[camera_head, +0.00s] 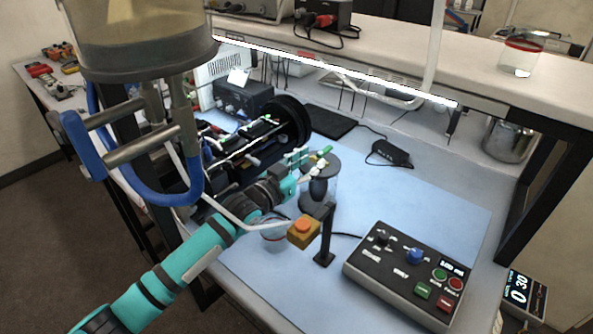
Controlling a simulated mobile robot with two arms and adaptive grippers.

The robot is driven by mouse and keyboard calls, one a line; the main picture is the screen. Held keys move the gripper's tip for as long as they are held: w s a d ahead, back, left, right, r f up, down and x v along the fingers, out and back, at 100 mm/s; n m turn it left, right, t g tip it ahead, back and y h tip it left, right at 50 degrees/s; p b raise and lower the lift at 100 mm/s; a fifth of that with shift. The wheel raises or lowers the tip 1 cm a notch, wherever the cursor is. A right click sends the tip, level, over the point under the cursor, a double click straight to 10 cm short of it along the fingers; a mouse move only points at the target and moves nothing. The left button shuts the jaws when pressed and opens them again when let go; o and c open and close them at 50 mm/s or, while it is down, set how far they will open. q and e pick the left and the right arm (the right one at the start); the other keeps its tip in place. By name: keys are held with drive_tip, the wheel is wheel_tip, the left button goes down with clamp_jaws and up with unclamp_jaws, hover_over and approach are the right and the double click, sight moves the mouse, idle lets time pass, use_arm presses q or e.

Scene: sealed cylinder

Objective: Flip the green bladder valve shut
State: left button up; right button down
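My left arm comes in from the lower left and reaches over the bench. A small green piece (327,150), which may be the green bladder valve, shows right by the fingertips. It is too small to tell its lever position or whether the fingers touch it. I cannot make out whether the gripper is open or shut. My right gripper is not in view.
A control box (408,275) with knobs and buttons stands at the right. An orange button on a yellow box (303,230) is close to my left forearm. A black ring-ended apparatus (290,122) lies behind. The blue mat (400,196) is clear in the middle.

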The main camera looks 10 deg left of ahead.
use_arm(q)
drive_tip(key=v, duration=0.5)
drive_tip(key=shift+s+a, duration=0.1)
drive_tip(key=shift+s, duration=0.05)
